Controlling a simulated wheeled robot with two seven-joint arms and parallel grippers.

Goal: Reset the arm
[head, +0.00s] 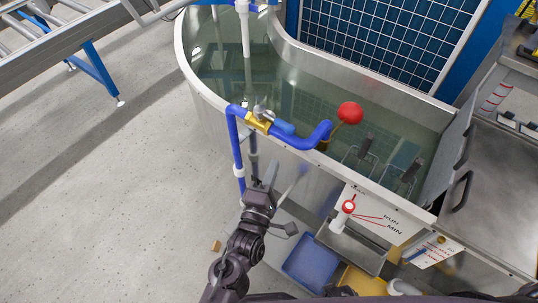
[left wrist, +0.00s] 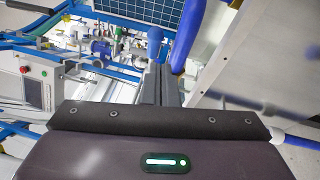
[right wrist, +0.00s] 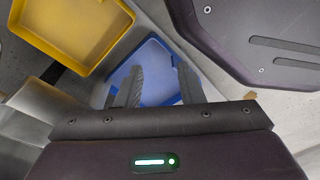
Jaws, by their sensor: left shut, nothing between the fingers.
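My left arm (head: 237,252) rises from the bottom of the head view. Its gripper (head: 270,172) stands upright beside the outer wall of the water tank, just below the blue pipe. Its fingers are together and empty, and in the left wrist view the shut fingers (left wrist: 157,82) point toward blue frames and a grid panel. My right gripper (right wrist: 158,70) shows in the right wrist view with its fingers apart and nothing between them. A blue tray lies beyond these fingers. I cannot make out the right gripper in the head view.
The steel tank (head: 187,78) holds water, with a blue pipe (head: 296,139), brass valve (head: 260,121) and red ball (head: 350,112) at its rim. A blue tray (head: 308,262) and yellow tray (head: 362,281) sit low in front. Open floor (head: 90,190) lies left.

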